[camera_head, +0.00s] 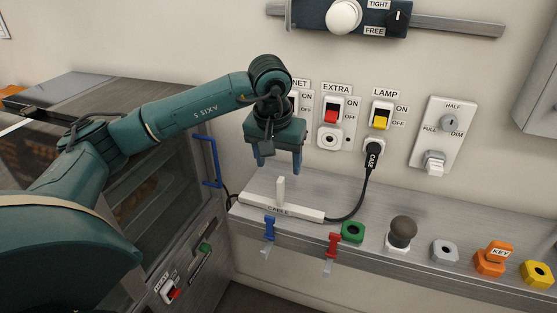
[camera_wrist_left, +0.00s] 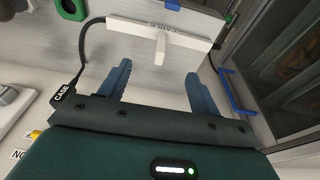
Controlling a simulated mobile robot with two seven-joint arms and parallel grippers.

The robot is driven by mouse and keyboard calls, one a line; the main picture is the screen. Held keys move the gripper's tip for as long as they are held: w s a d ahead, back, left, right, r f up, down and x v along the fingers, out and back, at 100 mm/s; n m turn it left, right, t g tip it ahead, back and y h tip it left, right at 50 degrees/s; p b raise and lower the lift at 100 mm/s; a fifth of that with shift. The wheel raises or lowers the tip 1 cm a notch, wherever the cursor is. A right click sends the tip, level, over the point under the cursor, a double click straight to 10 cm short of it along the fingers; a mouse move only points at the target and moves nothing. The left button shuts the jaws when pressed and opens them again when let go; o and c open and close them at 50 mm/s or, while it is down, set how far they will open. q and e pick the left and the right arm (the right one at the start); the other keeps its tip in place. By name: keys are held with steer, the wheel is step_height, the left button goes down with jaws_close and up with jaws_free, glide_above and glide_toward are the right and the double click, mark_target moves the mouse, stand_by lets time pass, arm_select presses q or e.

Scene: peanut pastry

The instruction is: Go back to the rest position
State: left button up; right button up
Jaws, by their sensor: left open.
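My left gripper (camera_head: 279,163) hangs above the back of the metal shelf, in front of the wall, with its two blue fingers apart and nothing between them. In the left wrist view the open fingers (camera_wrist_left: 159,85) point toward the white cable bar (camera_wrist_left: 135,33). The bar, marked CABLE (camera_head: 300,212), lies on the shelf below the gripper, with a white upright tab. A black plug marked CASE (camera_head: 372,158) sits in the socket under the LAMP switch, and its cord runs to the bar. My right gripper is not in view.
The EXTRA switch (camera_head: 333,117) and LAMP switch (camera_head: 381,115) are on the wall right of the gripper. A grey knob (camera_head: 402,232), an orange KEY block (camera_head: 493,258) and a yellow block (camera_head: 537,274) stand along the shelf. A cabinet with a blue handle (camera_head: 208,163) is at left.

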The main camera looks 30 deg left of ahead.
arm_select(q)
steer(key=shift+r, duration=0.3)
